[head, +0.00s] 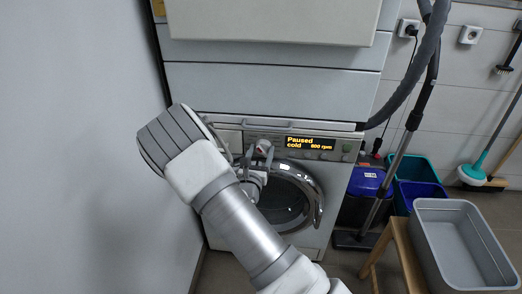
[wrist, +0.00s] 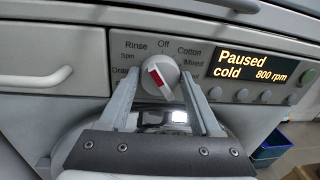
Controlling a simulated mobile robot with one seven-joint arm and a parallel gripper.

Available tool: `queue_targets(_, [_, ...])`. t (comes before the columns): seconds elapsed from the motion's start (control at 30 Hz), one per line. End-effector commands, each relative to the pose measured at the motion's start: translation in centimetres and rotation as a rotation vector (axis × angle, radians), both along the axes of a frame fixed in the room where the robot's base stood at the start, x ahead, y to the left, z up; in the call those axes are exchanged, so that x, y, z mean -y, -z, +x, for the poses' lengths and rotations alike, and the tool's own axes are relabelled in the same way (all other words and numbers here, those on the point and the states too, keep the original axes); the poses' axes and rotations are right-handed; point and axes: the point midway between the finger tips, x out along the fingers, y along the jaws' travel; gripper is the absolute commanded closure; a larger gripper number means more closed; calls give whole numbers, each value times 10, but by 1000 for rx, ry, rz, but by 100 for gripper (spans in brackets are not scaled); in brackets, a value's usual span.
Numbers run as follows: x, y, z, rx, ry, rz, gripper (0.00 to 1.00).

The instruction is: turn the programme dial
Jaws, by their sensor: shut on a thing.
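The programme dial (wrist: 160,76) is a round white knob with a red-marked bar on the grey control panel. Its bar is tilted, running from upper left to lower right. Labels around it read Rinse, Spin, Off, Cotton and Mixed; another at left is partly covered. My gripper (wrist: 159,80) is shut on the dial, one finger on each side. In the head view my gripper (head: 261,150) is at the panel, and the dial is mostly hidden there. The display (wrist: 252,67) reads "Paused cold 800 rpm".
A row of round buttons (wrist: 241,95) lies below the display. A drawer handle (wrist: 36,78) is left of the dial, and the round door (head: 288,205) is below. A grey tub (head: 460,211) on a wooden stand and a hose are at right; a wall is at left.

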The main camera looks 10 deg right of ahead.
Motion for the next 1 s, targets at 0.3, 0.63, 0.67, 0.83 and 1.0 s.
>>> queue_targets(0.3, [-1, -3, 0, -84, -2, -258, 91])
queue_targets(0.63, [-1, -1, 0, -179, -1, -552, 91])
queue_targets(0.67, [-1, 0, 0, -187, -1, -575, 91])
queue_targets(0.83, [-1, 1, 0, -229, 0, -700, 91])
queue_targets(1.0, [-1, 3, 0, -260, -1, -795, 91])
